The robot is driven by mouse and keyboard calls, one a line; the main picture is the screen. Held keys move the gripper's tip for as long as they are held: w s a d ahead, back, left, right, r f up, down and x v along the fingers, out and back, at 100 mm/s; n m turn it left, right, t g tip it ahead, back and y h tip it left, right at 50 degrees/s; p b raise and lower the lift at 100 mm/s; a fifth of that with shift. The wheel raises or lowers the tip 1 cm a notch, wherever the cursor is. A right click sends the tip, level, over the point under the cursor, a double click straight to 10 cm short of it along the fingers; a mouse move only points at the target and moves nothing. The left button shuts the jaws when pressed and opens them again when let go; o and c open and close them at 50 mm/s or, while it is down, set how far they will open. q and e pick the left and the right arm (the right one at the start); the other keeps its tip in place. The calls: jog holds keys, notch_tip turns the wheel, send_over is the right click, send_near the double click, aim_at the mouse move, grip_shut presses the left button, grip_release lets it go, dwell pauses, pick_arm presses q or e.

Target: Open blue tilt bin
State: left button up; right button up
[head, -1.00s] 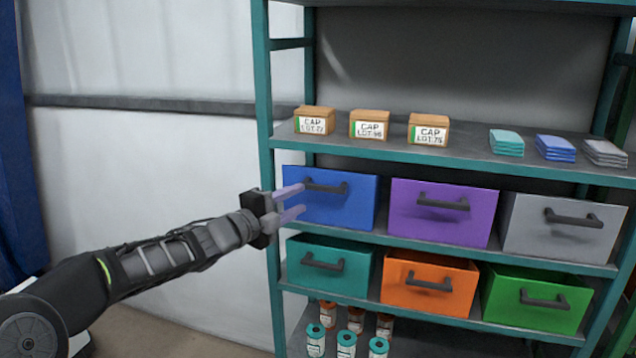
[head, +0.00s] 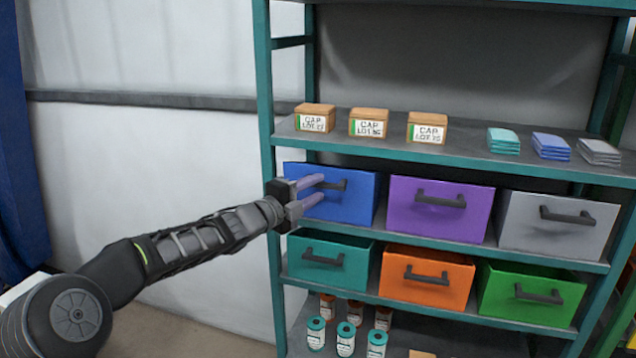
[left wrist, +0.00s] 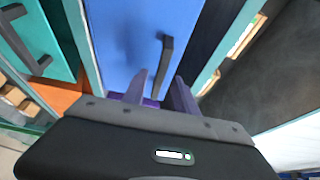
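The blue tilt bin (head: 352,208) stands at the left of the shelf's upper bin row, its front face upright. Its dark handle (head: 336,186) is partly hidden behind my left gripper (head: 321,190). My left gripper is open, its two purple fingers apart, one above the other, pointing at the bin's face near the handle. In the left wrist view the blue bin (left wrist: 122,40) fills the upper middle, and its handle (left wrist: 164,62) lies just beyond the open fingers (left wrist: 157,90). I cannot tell whether the fingers touch it. My right gripper is not in view.
A purple bin (head: 412,220) and a grey bin (head: 540,238) stand to the right. Teal (head: 350,266), orange (head: 398,293) and green (head: 495,304) bins are below. The teal rack post (head: 266,120) stands close left of the gripper. Boxes (head: 368,122) sit above.

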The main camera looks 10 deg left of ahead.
pick_arm(q)
jog(key=shift+x, duration=0.85)
jog(key=shift+c, duration=0.5)
grip_shut()
dwell(0.3)
